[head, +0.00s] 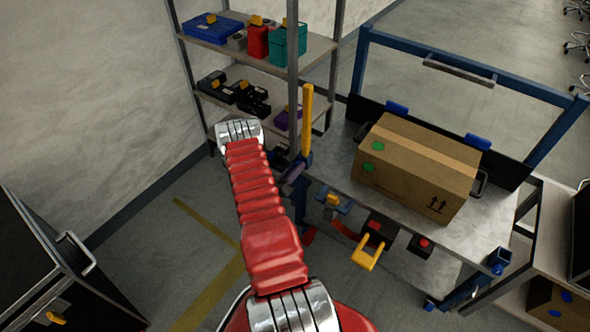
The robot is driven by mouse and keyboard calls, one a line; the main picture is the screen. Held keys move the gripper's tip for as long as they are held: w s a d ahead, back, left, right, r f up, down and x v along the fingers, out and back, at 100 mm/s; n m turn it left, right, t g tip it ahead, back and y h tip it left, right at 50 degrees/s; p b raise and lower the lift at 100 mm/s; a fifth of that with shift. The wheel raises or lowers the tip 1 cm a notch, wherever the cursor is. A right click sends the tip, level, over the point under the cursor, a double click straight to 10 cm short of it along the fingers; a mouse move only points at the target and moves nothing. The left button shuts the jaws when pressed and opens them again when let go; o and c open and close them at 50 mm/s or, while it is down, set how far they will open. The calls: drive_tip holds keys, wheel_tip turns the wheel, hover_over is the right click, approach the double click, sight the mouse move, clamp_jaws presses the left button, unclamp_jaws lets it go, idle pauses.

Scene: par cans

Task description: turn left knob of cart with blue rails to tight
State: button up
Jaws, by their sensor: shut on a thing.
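The cart with blue rails (425,72) stands at right in the head view, with a grey top (336,160). My red-sleeved arm reaches up to the cart's left front corner. My gripper (293,175) is small and dark there, partly behind the arm, just below an upright yellow handle (307,115). It is shut on what appears to be the left knob at that corner. The knob is mostly hidden, so its turn position cannot be told. A blue fitting (498,260) shows at the cart's right front corner.
A cardboard box (415,170) sits on the cart. A yellow handle (367,252) and a red button (424,243) are on its front. A grey shelf (312,50) with cases stands behind. A black cabinet (60,270) is at left; floor between is clear.

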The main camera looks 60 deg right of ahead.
drive_tip(key=shift+a+f+m, duration=0.1)
drive_tip(key=shift+f+m, duration=0.15)
drive_tip(key=shift+m, duration=0.65)
drive_tip(key=o, duration=1.1)
drive_tip(key=shift+r, duration=0.1)
drive_tip(key=shift+c, duration=0.2)
drive_tip(key=shift+a, duration=0.1)
drive_tip(key=w+a, duration=0.2)
drive_tip(key=a, duration=1.1)
drive_tip(key=shift+a, duration=0.2)
